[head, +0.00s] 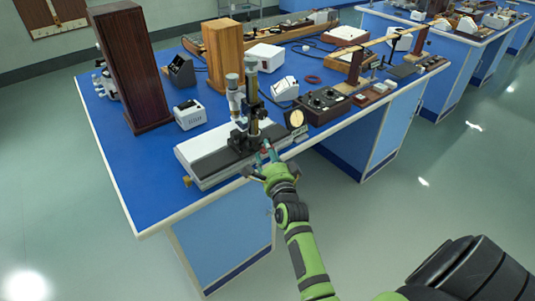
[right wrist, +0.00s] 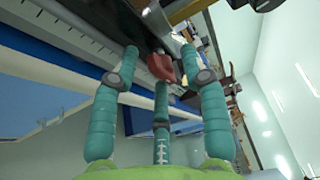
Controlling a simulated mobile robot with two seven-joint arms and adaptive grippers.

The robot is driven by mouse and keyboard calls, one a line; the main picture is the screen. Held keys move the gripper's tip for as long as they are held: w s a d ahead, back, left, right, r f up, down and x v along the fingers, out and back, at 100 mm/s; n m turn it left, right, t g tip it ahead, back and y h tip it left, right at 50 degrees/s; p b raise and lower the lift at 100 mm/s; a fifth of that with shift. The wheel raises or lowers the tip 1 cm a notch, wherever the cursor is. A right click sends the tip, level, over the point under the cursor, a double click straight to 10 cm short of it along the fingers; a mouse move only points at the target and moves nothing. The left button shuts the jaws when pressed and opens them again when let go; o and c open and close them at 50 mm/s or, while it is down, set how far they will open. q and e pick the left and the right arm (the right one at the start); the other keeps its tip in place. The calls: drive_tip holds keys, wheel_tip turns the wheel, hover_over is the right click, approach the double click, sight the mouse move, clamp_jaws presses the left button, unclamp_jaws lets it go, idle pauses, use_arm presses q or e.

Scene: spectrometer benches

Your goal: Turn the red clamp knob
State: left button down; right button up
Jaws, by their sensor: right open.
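The red clamp knob (right wrist: 160,67) shows in the right wrist view at the top middle, on the front of a dark mount. My right gripper (right wrist: 160,58) has teal fingers, open, with one on each side of the knob and a third below it. I cannot tell whether any finger touches it. In the head view my right gripper (head: 265,162) is at the front edge of the bench, by the black stand of the microscope-like instrument (head: 236,100). The knob is mostly hidden there by the fingers. My left gripper is not in view.
The instrument's white and grey base (head: 205,163) lies along the front of the blue bench (head: 125,170). A tall dark wooden box (head: 130,65) stands behind it at left. The floor in front is clear.

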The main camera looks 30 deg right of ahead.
clamp_jaws()
